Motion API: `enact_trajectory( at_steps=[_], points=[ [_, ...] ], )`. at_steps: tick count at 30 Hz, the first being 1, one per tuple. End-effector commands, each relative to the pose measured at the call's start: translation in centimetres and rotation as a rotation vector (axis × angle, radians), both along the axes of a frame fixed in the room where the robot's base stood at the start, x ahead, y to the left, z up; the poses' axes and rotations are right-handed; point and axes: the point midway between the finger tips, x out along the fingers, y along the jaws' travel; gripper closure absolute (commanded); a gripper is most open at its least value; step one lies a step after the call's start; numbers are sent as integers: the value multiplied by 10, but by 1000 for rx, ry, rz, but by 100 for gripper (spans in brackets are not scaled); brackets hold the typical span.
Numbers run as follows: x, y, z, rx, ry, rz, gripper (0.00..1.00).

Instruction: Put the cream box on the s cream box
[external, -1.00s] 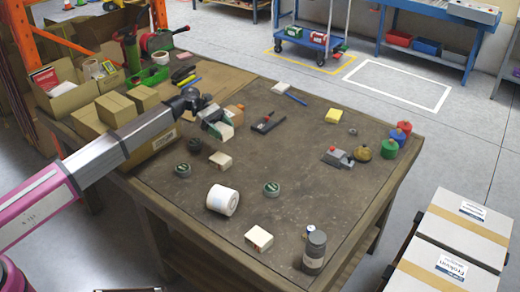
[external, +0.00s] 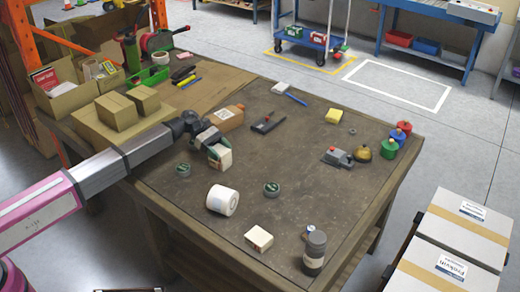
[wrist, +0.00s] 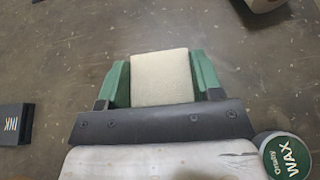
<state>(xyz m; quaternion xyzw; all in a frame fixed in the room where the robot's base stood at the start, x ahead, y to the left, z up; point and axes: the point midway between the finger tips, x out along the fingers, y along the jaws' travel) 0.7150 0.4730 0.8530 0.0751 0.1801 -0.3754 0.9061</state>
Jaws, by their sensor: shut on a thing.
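A cream box (external: 220,159) is at the left middle of the table, between the fingers of my gripper (external: 214,148). In the wrist view the cream box (wrist: 161,78) fills the gap between the green fingers of my gripper (wrist: 161,82), which are shut on its two sides. I cannot tell whether its underside touches the table. A second cream box (external: 259,238) lies near the front edge of the table, apart from my gripper, with a small marking on its side.
A dark grey jar (external: 314,253) is right of the second box. A wax tin (wrist: 287,158) and a black ink box (wrist: 14,123) show in the wrist view.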

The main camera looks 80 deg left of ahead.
Motion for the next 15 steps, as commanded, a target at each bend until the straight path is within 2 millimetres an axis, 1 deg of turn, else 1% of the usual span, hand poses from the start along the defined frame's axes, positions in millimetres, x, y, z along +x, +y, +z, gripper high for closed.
enact_trajectory(
  at_steps=[6,7,9,15],
  points=[
    [0,0,-3,-1,1,0,66],
    [0,0,-3,-1,1,0,34],
    [0,0,-3,-1,1,0,15],
    [0,0,-3,-1,1,0,15]
  ],
)
